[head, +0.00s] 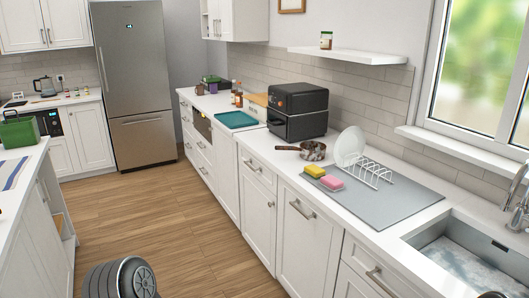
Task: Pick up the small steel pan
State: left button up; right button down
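The small steel pan (313,152) stands on the white counter in front of the black oven. Its brown handle points left, toward the counter's front edge. Its metal side looks mottled and shiny. Neither of my grippers shows in the head view. A dark rounded part of my own body shows at the bottom left, and I cannot see any fingers on it.
A black oven (297,112) stands behind the pan. To its right are a white plate (350,144), a white rack (368,171), yellow (315,171) and pink (331,183) sponges on a grey mat (385,205), then a sink (460,262). The wooden floor (165,215) is clear.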

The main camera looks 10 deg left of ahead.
aim_at(300, 150)
jog(key=i+j+z, duration=0.1)
jog(key=z, duration=0.4)
jog(key=i+j+z, duration=0.1)
jog(key=z, duration=0.4)
jog(key=i+j+z, duration=0.25)
jog(key=j, duration=0.45)
jog(key=j+z, duration=0.25)
jog(key=j, duration=0.4)
jog(key=i+j+z, duration=0.1)
jog(key=j+z, duration=0.2)
jog(key=j, duration=1.35)
jog(key=i, duration=0.05)
